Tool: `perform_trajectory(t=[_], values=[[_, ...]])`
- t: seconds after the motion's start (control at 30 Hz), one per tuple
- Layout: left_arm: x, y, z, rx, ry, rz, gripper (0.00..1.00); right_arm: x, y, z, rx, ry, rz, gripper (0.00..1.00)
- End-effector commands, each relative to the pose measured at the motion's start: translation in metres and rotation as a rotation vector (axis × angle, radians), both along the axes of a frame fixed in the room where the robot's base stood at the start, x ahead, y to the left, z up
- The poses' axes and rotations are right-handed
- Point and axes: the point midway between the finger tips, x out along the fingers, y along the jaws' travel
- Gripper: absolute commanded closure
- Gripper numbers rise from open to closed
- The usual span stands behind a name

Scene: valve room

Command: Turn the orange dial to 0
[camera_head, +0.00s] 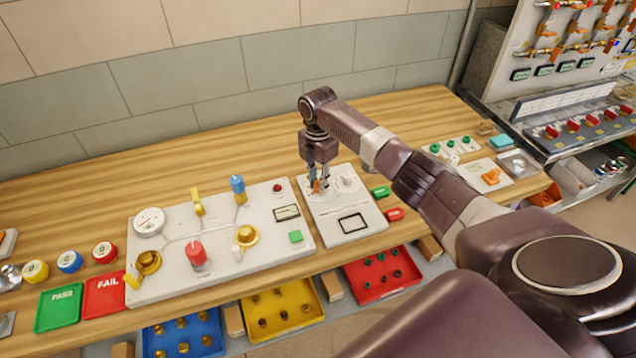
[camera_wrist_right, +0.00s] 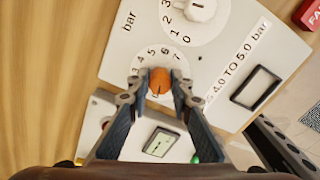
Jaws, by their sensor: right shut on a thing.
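The orange dial (camera_wrist_right: 159,81) sits on a white panel (camera_head: 348,225) and is ringed by printed numbers. In the right wrist view the numbers 3, 4, 5, 6 and 7 show above it; the 0 mark is hidden or cannot be read. My right gripper (camera_wrist_right: 158,88) is around the orange dial, one finger on each side, shut on it. In the head view the right gripper (camera_head: 317,186) points down over the panel's upper left, and the dial is mostly hidden by the fingers. My left gripper is not in view.
A white dial (camera_wrist_right: 200,8) sits close beside the orange one on the same panel. A larger panel (camera_head: 160,283) with valves, a gauge and a blue knob stands to the left. Green and red blocks (camera_head: 395,214) lie to the right. Coloured trays (camera_head: 383,274) are below the front edge.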

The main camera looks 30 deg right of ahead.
Motion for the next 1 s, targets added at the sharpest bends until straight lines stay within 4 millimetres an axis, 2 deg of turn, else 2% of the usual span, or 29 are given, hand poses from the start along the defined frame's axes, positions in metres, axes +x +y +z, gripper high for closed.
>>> perform_trajectory(t=[0.1, 0.13, 0.3, 0.57, 0.67, 0.77, 1.0], values=[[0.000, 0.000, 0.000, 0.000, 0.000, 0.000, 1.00, 0.003, -0.002, 0.003, -0.003, -0.009, -0.001, 1.00], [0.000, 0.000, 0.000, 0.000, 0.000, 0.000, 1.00, 0.003, -0.002, 0.003, -0.003, -0.009, -0.001, 0.79], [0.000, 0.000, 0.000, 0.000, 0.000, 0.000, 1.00, 0.002, -0.001, 0.002, -0.002, -0.006, -0.001, 0.63], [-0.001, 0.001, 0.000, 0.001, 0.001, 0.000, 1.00, 0.001, -0.001, 0.002, -0.001, -0.003, -0.001, 0.63], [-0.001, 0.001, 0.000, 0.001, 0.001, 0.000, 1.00, 0.002, -0.001, 0.008, -0.001, -0.005, -0.001, 0.63], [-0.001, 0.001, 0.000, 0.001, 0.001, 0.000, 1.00, 0.002, -0.001, 0.023, -0.001, -0.006, 0.000, 0.63], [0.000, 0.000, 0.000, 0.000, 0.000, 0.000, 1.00, 0.002, -0.002, 0.075, -0.003, -0.009, 0.000, 0.63]])
